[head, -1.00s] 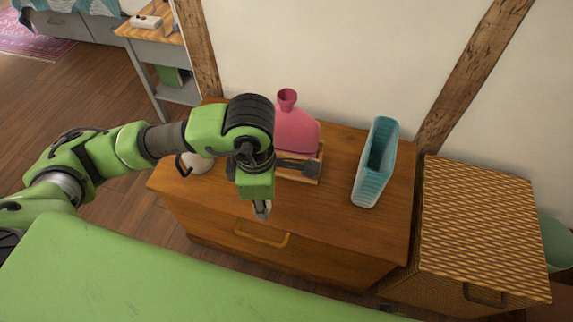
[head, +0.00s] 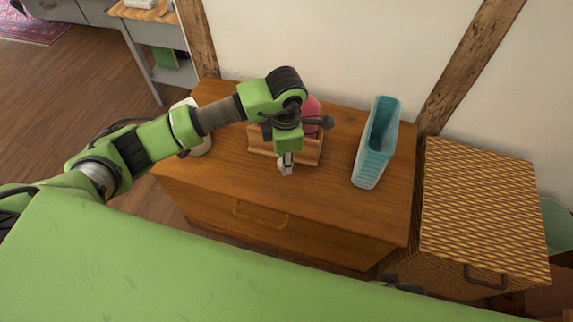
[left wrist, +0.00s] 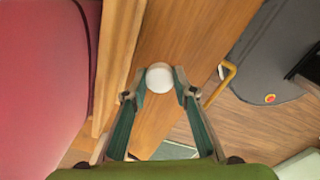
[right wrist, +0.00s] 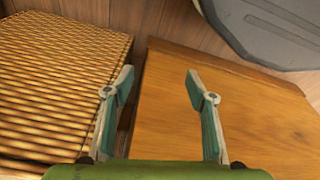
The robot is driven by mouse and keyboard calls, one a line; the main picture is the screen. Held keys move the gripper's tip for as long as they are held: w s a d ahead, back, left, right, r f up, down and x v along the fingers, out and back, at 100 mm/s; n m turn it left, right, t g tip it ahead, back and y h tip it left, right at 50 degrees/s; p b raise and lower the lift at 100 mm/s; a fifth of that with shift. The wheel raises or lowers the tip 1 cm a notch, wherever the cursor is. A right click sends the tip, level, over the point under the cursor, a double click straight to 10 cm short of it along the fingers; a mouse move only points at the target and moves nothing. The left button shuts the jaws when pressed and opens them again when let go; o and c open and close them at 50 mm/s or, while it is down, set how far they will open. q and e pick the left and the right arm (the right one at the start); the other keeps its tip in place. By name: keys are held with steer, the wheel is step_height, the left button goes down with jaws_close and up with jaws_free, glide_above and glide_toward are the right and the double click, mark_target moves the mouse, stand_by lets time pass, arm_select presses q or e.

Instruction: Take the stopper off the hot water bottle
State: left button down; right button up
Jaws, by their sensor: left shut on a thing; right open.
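The pink hot water bottle (head: 311,105) stands in a wooden holder (head: 262,150) on the dresser, mostly hidden behind my left arm. Its pink side (left wrist: 45,70) fills the left of the left wrist view. My left gripper (head: 286,168) points down in front of the holder, above the dresser top. It is shut on a small round white piece (left wrist: 159,78), which looks like the stopper and is apart from the bottle. The bottle's mouth is hidden now. My right gripper (right wrist: 160,90) is open and empty near the dresser's edge and the wicker box.
A teal ribbed bin (head: 376,145) stands on the dresser (head: 335,205) to the right of the holder. A white item (head: 198,142) is at the left, partly hidden by my arm. A wicker box (head: 480,210) stands right of the dresser. The dresser's front right top is clear.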

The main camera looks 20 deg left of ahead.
arm_select(q)
steer(key=shift+w+f, duration=0.3)
steer(key=shift+f, duration=0.05)
step_height(320, 180, down, 3)
steer(key=shift+w+f, duration=0.1)
steer(key=shift+w, duration=0.05)
steer(key=shift+f, duration=0.1)
arm_select(e)
steer(key=shift+w+r, duration=0.2)
steer(key=shift+r, duration=0.35)
steer(key=shift+w+r, duration=0.15)
steer(key=shift+r, duration=0.4)
arm_select(q)
steer(key=shift+f+b, duration=0.1)
steer(key=shift+b, duration=0.3)
arm_select(e)
steer(key=shift+r, duration=0.3)
arm_select(q)
steer(key=c, duration=1.7)
jaws_free()
arm_select(e)
steer(key=shift+w+a, duration=0.1)
steer(key=shift+r, duration=0.1)
